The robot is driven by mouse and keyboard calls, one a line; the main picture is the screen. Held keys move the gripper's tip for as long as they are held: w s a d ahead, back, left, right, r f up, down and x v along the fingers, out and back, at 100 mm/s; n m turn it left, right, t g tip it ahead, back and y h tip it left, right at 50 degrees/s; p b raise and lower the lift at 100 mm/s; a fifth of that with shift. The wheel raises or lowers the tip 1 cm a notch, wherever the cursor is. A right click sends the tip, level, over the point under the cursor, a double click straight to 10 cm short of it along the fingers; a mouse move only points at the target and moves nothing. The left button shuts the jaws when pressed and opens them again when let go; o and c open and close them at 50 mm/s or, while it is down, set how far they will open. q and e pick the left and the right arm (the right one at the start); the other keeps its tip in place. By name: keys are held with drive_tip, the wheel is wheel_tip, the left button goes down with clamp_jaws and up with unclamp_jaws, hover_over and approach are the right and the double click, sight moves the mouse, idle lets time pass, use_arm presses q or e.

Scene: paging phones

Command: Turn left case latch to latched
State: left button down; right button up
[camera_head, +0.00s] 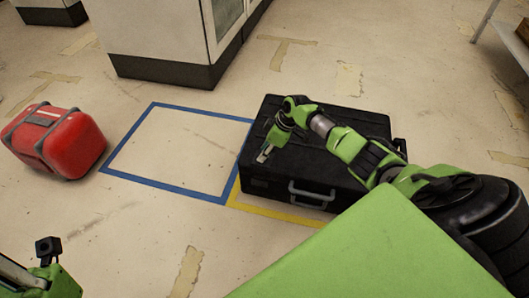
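A black case (330,165) lies flat on the floor, with its grey handle (312,194) on the front side. A small dark patch (258,183) shows on the front side left of the handle; I cannot tell whether it is the left latch or how it is turned. My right gripper (264,154) hangs over the left part of the case lid, fingers pointing down toward the front left. Its finger gap is too small to read, and I cannot tell whether it touches the lid. My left arm (50,280) shows only at the bottom left corner, away from the case.
A blue taped square (165,185) on the floor left of the case is empty. Yellow tape (275,213) runs along the case's front. A red case (65,140) lies at the left. White cabinets (150,30) stand behind, and a shelf (505,45) is at top right.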

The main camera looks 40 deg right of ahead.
idle(0.4)
drive_tip(key=o, duration=1.1)
drive_tip(key=shift+s+d+r, duration=0.1)
drive_tip(key=shift+d+r, duration=0.05)
drive_tip(key=shift+r, duration=0.25)
drive_tip(key=v, duration=1.1)
